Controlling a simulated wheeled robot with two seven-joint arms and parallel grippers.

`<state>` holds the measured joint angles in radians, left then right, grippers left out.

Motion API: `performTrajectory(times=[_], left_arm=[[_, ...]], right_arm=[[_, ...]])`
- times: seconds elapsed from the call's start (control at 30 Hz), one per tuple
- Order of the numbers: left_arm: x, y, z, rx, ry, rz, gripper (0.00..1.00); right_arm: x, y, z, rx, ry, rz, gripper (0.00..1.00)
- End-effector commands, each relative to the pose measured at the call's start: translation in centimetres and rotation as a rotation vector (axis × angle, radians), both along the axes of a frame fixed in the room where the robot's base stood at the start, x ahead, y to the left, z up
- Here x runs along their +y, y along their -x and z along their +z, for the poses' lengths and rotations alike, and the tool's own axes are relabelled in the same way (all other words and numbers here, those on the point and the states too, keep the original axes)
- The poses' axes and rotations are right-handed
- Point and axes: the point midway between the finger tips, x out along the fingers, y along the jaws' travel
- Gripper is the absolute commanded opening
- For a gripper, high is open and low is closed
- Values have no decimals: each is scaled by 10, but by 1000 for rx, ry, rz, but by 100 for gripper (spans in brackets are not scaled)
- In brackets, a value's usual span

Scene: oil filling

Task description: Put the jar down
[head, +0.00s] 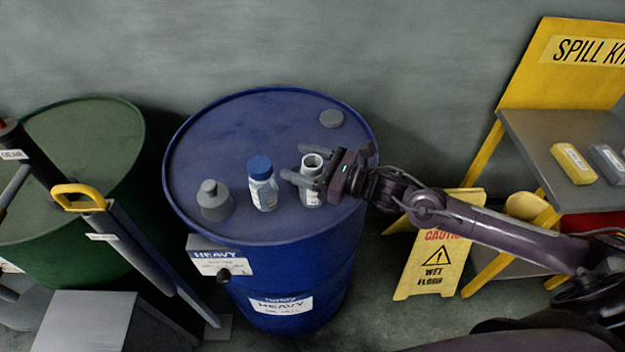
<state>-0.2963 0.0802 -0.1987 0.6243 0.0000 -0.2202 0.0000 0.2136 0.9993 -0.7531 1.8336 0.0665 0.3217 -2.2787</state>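A small clear jar (312,163) with an open top stands upright on or just above the blue drum (240,122), right of the lid's middle; I cannot tell whether it touches the lid. My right gripper (306,172) reaches in from the right with its fingers on both sides of the jar. The fingers look closed around it, and they hide part of its body. My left gripper is not in view.
A blue-capped jar (262,184) and a grey can (214,202) stand left on the drum lid. A grey bung (331,118) sits at the back. A green drum (85,135) is at left, a yellow wet-floor sign (437,262) at right, and a spill-kit stand (570,65) beyond.

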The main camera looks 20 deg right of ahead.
Motion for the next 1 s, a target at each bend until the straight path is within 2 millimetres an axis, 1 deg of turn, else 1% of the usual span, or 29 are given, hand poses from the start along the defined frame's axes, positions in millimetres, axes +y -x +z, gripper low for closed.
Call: performTrajectory(times=[0.03, 0.4, 0.43, 0.47, 0.5, 0.77, 0.87, 0.97, 1.0], left_arm=[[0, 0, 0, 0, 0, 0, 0], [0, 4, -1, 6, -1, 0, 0], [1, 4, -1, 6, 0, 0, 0], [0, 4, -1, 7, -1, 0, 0], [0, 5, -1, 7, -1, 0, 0], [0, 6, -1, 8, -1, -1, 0], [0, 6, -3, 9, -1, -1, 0], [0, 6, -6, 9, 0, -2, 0], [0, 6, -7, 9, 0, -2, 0]], right_arm=[[0, 0, 0, 0, 0, 0, 58], [0, 0, 0, 0, 0, 0, 10], [0, 0, 0, -1, -1, 0, 6], [0, 0, 0, -1, -1, 0, 5], [0, 0, 0, -1, -1, 0, 0], [0, 0, 3, -1, 0, 0, 0], [-1, 0, 10, -1, 0, 0, 0], [-1, 0, 23, -6, 1, 0, 0], [0, 0, 31, -5, 0, 1, 0]])
